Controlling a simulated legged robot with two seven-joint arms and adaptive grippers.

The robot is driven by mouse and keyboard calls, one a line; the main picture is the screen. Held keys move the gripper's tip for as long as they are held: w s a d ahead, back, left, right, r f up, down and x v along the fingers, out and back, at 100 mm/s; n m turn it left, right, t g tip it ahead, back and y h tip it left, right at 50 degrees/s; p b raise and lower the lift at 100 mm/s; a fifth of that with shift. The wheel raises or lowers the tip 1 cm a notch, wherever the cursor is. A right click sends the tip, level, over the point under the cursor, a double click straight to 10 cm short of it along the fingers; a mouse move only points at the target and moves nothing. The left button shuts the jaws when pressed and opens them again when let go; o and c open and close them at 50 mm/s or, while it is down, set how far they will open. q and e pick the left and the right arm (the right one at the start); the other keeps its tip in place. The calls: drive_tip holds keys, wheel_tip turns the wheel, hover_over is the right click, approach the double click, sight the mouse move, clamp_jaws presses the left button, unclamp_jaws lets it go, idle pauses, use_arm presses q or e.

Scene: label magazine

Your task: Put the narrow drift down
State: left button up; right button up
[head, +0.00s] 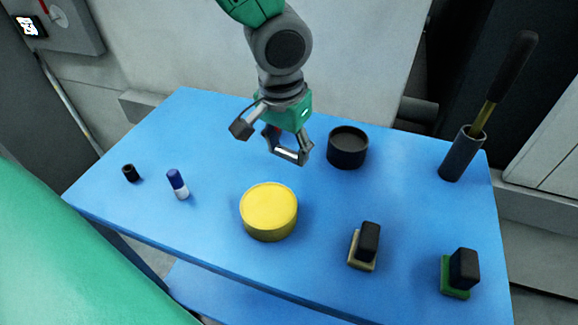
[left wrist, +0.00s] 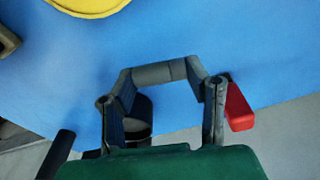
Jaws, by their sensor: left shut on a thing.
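My left gripper (head: 287,155) hangs over the back middle of the blue table, pointing down. Its jaws are shut on a thin, pale grey bar across the fingertips, which I take for the narrow drift (head: 287,153). In the left wrist view, a grey bar-like piece (left wrist: 160,72) spans between the two fingers. Its ends are hidden by the fingers, and its full shape cannot be told. It is apart from the yellow tin and the black cup. My right gripper is not in view.
A yellow round tin (head: 269,210) stands in front, a black cup (head: 348,148) close right. A dark holder (head: 462,155) with a black-handled tool, two stamps (head: 365,246) (head: 460,272), a blue-white marker (head: 178,184) and a black cap (head: 131,173) stand around. Blue table (head: 205,130) left of the gripper is clear.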

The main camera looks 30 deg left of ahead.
sight(286, 172)
use_arm(q)
drive_tip(key=f, duration=0.2)
drive_tip(key=f+b, duration=0.1)
drive_tip(key=f, duration=0.1)
drive_tip(key=shift+s+a, duration=0.1)
drive_tip(key=shift+a, duration=0.3)
drive_tip(key=shift+d, duration=0.15)
drive_tip(key=shift+c, duration=0.6)
drive_tip(key=shift+d, duration=0.15)
drive_tip(key=o, duration=1.3)
drive_tip(key=shift+o, duration=0.2)
